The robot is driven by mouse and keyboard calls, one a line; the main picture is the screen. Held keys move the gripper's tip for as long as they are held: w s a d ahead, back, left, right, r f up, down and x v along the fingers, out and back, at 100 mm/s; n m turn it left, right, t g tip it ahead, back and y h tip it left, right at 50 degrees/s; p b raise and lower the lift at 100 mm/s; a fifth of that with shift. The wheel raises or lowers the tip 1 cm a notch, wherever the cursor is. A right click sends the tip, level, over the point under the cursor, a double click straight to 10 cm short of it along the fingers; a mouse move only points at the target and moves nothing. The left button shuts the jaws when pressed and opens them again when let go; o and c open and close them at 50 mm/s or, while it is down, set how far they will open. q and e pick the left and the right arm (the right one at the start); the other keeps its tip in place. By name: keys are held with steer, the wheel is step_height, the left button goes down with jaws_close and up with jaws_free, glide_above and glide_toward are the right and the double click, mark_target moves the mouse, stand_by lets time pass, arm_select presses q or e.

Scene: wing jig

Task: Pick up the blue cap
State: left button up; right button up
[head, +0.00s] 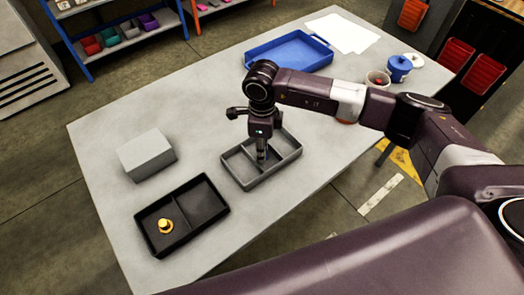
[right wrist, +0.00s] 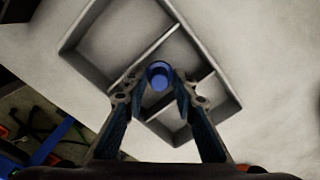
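The blue cap (right wrist: 160,75) shows in the right wrist view, between the fingertips of my right gripper (right wrist: 161,78). The fingertips close in on both sides of it and look to be touching it. In the head view my right gripper (head: 262,152) points down into the grey divided tray (head: 234,172), its fingers close together; the cap is hidden there. The tray also shows in the right wrist view (right wrist: 92,72), with the cap over its middle compartment. Whether the cap still touches the tray floor I cannot tell. My left gripper is not in view.
A black tray (head: 205,218) with a yellow cap (head: 165,227) lies at the near left. A grey block (head: 147,155) stands behind it. A blue tray (head: 290,51), papers (head: 343,32) and a blue container (head: 398,69) are at the back.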

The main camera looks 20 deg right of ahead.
steer(key=shift+f, duration=0.2)
steer(key=c, duration=0.5)
steer(key=shift+c, duration=0.2)
